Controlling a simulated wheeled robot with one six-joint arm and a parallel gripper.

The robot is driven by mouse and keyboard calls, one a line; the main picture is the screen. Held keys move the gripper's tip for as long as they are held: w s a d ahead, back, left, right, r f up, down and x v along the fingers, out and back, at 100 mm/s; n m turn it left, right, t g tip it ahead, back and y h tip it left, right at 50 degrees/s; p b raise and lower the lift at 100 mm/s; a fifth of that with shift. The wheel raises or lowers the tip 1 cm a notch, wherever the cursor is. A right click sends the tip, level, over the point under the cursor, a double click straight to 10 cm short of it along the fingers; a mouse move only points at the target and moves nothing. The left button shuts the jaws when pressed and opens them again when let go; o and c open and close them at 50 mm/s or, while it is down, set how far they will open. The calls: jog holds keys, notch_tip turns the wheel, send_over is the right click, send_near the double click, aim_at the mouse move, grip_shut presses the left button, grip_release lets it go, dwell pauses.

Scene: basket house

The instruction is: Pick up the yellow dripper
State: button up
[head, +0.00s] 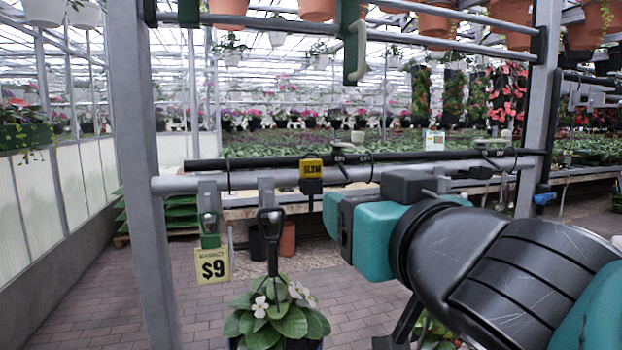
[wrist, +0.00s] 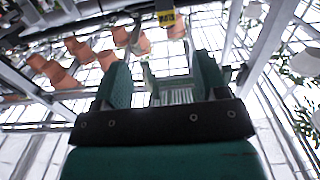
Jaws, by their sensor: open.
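The yellow dripper (head: 311,169) is a small yellow block with dark lettering, on a black part at the grey horizontal pipe (head: 240,181). It also shows at the top of the wrist view (wrist: 170,22), beyond and slightly right of the middle of the finger gap. My gripper (head: 342,222) is teal and black and reaches in from the right, just below and right of the dripper in the head view. In the wrist view my gripper (wrist: 162,72) has its two green fingers apart, with nothing between them. The dripper is outside the fingers.
A "$9" sign (head: 213,265) hangs from the pipe at left. A potted plant with white flowers (head: 275,318) hangs below by a black hook (head: 271,222). A black tube (head: 250,162) and valves lie along the pipe. Grey posts (head: 139,180) stand on both sides.

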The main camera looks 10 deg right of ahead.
aim_at(313, 174)
jog(key=w+a+p, duration=0.1)
jog(key=w+p, duration=0.1)
jog(key=w, duration=0.2)
jog(key=w+p, duration=0.3)
jog(key=w, duration=0.1)
jog(key=w+a+p, duration=0.1)
jog(key=w+p, duration=0.1)
jog(key=w, duration=0.1)
jog(key=shift+w+a+r+p, duration=0.3)
jog(key=shift+w+a+r, duration=0.05)
jog(key=shift+w+r, duration=0.05)
jog(key=w+p, duration=0.2)
jog(key=w+a+p, duration=0.1)
jog(key=w+p, duration=0.1)
jog(key=shift+w+a+r+p, duration=0.15)
jog(key=shift+w+r+p, duration=0.05)
jog(key=shift+w+p, duration=0.1)
jog(key=shift+w+f, duration=0.1)
jog(key=shift+w, duration=0.05)
jog(key=shift+f, duration=0.1)
jog(key=c, duration=0.8)
